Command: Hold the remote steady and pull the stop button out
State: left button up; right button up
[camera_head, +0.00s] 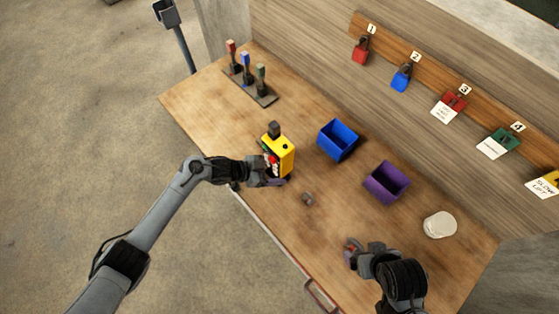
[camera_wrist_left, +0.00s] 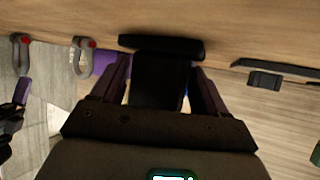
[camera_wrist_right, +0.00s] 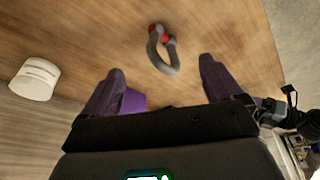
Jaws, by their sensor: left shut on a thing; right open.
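The yellow remote (camera_head: 284,147) with a black top stands upright near the table's left front edge in the head view. A red button (camera_head: 272,160) shows on its side facing my left arm. My left gripper (camera_head: 274,180) is shut on the lower part of the remote. In the left wrist view a dark body (camera_wrist_left: 160,82) fills the space between the fingers; the button is not visible there. My right gripper (camera_wrist_right: 161,65) is open and empty, low over the table's front right part, well apart from the remote. A grey shackle (camera_wrist_right: 168,58) with red ends lies ahead of its fingers.
Another shackle (camera_head: 307,199) lies right of the remote. A blue bin (camera_head: 338,140), a purple bin (camera_head: 386,182) and a white round container (camera_head: 439,225) stand farther back. A lever stand (camera_head: 250,87) is at the far left. Padlocks hang on the wall board (camera_head: 430,65).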

jog(key=shift+w+a, duration=0.1)
jog(key=shift+w, duration=0.05)
jog(key=shift+c, duration=1.2)
jog(key=w+a+m+t, duration=0.1)
jog(key=a, duration=0.1)
jog(key=w+a+m+t+y, duration=0.1)
jog(key=w+a, duration=0.1)
jog(key=w+a+m+t, duration=0.1)
jog(key=w+a+m, duration=0.1)
jog(key=shift+w+a+r+y, duration=0.1)
jog(key=shift+a+y, duration=0.1)
jog(key=shift+y, duration=0.2)
jog(key=c, duration=0.4)
jog(key=m+t, duration=1.1)
jog(key=m, duration=0.4)
send_near(271, 162)
jog(key=w, duration=0.5)
jog(key=w+a, duration=0.1)
jog(key=w, duration=0.1)
jog(key=shift+w, duration=0.4)
jog(key=shift+c, duration=0.4)
jog(key=shift+h, duration=0.4)
grip_shut()
